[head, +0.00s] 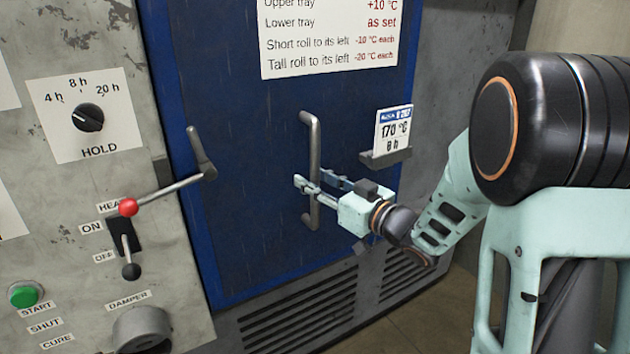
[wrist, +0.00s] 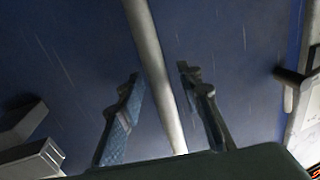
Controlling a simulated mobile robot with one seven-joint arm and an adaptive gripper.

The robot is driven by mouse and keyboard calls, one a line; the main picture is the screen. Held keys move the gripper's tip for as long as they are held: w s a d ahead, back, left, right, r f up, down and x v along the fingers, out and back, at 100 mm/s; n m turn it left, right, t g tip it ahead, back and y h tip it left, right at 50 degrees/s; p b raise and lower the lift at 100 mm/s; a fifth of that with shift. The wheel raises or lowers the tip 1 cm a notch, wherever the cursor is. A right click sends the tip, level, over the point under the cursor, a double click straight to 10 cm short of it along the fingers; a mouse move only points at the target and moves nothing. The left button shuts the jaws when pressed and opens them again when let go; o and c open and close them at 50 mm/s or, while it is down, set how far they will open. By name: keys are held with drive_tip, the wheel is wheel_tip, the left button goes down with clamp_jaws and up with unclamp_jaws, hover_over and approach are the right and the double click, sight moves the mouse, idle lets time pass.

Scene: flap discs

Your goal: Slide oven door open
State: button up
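The oven door (head: 260,215) is a dark blue panel in the head view and fills most of the wrist view (wrist: 70,60). Its vertical metal bar handle (head: 315,140) stands right of the door's middle. My gripper (head: 308,187) is at the lower part of the handle, reaching in from the right. In the wrist view the handle (wrist: 150,60) runs between the two fingers of my gripper (wrist: 158,80), with a gap on each side. The fingers are apart and do not appear to touch the bar. The door looks shut against the grey oven body (head: 450,80).
A lever with a red knob (head: 128,207) reaches to a latch (head: 203,155) at the door's left edge. A card holder with a 170 °C card (head: 393,130) sticks out right of the handle. The control panel has a HOLD dial (head: 88,118) and a green button (head: 24,294). Vents (head: 300,310) lie below.

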clamp_jaws()
drive_tip(key=shift+w+d, duration=0.1)
idle(0.3)
